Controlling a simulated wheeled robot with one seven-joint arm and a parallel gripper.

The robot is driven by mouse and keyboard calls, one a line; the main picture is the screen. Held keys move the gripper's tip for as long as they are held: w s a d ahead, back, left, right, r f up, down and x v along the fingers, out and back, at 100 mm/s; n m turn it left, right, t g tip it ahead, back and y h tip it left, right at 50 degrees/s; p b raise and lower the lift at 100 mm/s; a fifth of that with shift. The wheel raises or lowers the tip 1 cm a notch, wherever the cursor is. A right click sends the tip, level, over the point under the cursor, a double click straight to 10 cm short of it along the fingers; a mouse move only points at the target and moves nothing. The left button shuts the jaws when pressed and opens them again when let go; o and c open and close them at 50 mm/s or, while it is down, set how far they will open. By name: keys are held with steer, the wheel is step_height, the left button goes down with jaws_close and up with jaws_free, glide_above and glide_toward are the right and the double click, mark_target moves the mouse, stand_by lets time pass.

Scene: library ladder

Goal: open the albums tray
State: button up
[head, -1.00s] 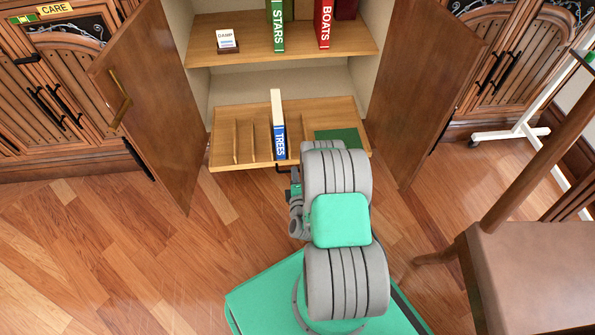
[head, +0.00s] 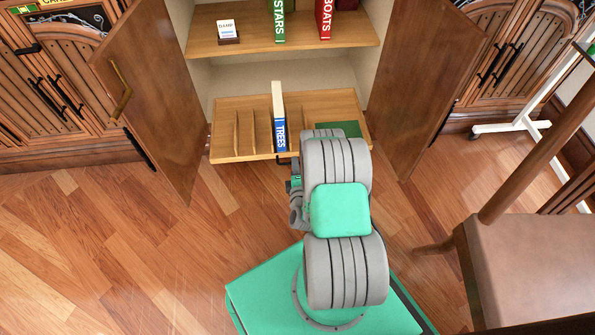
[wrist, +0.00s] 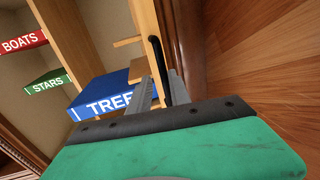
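The albums tray (head: 225,155) is a light wooden tray with upright dividers, low in the cabinet between two open doors. Its dark handle (head: 283,161) shows below the front edge, partly hidden by my arm. In the wrist view the black bar of the handle (wrist: 156,60) runs down between the two grey fingers of my gripper (wrist: 162,88), which lie close on either side of it. In the head view my gripper is mostly hidden behind my arm. A blue and white TREES book (head: 279,125) stands in the tray; a green album (head: 338,129) lies at its right.
The left door (head: 155,100) and right door (head: 425,90) stand wide open beside the tray. The shelf above holds the STARS book (head: 279,22), BOATS book (head: 324,20) and a small card (head: 227,30). A brown chair (head: 525,255) stands at right. Floor at left is clear.

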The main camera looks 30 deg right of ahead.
steer(key=shift+o, duration=1.1)
steer(key=r+p, duration=0.1)
steer(key=r, duration=0.2)
steer(key=r+p, duration=0.1)
steer(key=shift+s+a+r+p, duration=0.2)
steer(key=shift+s+r+p, duration=0.15)
steer(key=shift+s+r, duration=0.05)
steer(key=s+r+p, duration=0.1)
steer(key=r, duration=0.1)
steer(key=s+a+r+p, duration=0.1)
steer(key=s+r, duration=0.1)
steer(key=shift+c, duration=1.1)
steer(key=r+p+v, duration=0.1)
steer(key=p+v, duration=0.1)
steer(key=v, duration=0.8)
steer(key=shift+s+d+r+p, duration=0.2)
steer(key=shift+d+r+p, duration=0.1)
steer(key=shift+p, duration=0.1)
